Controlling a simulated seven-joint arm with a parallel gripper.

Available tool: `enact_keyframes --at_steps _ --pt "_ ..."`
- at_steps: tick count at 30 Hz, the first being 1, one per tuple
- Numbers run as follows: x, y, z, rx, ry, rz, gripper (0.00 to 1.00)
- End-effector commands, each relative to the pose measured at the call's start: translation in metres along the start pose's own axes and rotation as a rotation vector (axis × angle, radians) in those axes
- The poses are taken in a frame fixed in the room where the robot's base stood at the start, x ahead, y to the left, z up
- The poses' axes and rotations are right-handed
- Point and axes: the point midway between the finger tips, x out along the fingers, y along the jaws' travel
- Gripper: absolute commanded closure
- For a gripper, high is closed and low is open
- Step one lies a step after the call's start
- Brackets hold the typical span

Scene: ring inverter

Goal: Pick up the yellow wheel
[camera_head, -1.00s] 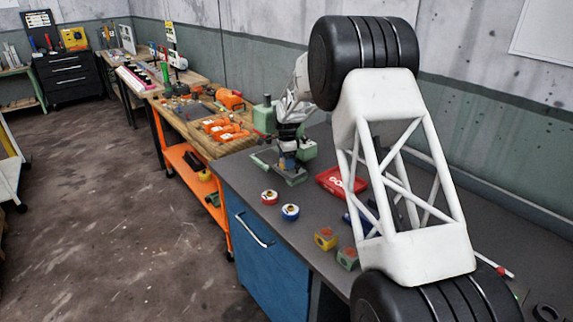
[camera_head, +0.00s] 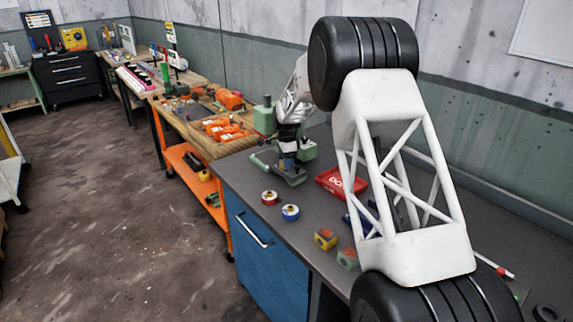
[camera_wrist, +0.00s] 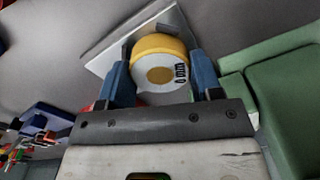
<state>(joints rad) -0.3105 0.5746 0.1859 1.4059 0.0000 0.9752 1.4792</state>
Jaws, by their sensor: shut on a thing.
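The yellow wheel (camera_wrist: 158,52) shows in the wrist view, with a yellow rim and a pale face marked in mm. It sits between the two blue fingers of my gripper (camera_wrist: 163,72), which is shut on it. In the head view my gripper (camera_head: 288,152) points down at the far part of the dark grey bench, beside green machine parts. The wheel cannot be made out in that view. A pale metal plate (camera_wrist: 108,54) lies behind the wheel in the wrist view; whether the wheel touches it is unclear.
Green parts (camera_wrist: 285,92) stand close to the right of my gripper in the wrist view.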

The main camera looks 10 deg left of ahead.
Motion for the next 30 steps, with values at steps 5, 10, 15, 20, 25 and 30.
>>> enact_keyframes --at_steps 5,10,15,20,25,30 --pt "-0.001 0.000 0.000 0.000 0.000 -0.001 0.82" --pt "-0.006 0.000 0.000 0.000 0.000 -0.001 0.82" --pt "-0.020 -0.001 0.000 0.000 0.000 -0.003 0.82" --pt "-0.039 0.002 0.000 0.000 0.000 -0.002 0.82" --pt "-0.039 0.020 0.002 0.000 0.000 -0.002 0.82" --pt "-0.041 0.042 0.004 0.000 0.000 -0.001 0.82"
